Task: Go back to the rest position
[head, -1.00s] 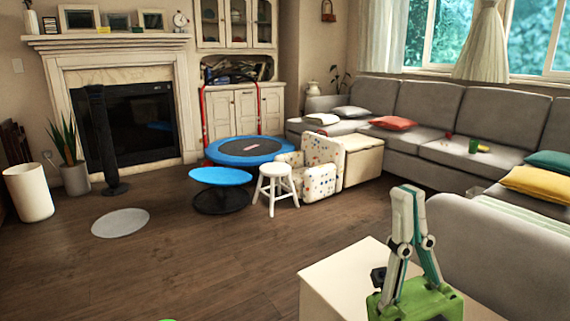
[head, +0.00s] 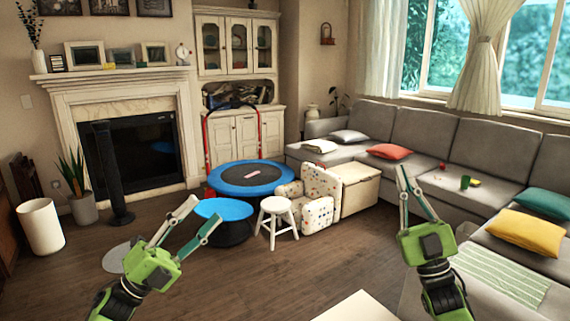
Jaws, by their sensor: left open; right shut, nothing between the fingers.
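My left gripper (head: 205,212) is at the lower left of the head view, with its green body and pale fingers spread apart and empty. It points up and to the right, in front of the blue round table in the picture. My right gripper (head: 404,170) is at the lower right, pointing upward. Its fingers meet at the tips and hold nothing. Both grippers appear raised in free air, with no object touching them.
A pale tabletop corner (head: 352,308) shows at the bottom edge. A grey sofa (head: 455,215) with cushions runs along the right. A white stool (head: 276,208), a blue round table (head: 232,207) and a trampoline (head: 225,180) stand further off. The wooden floor (head: 300,270) between is clear.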

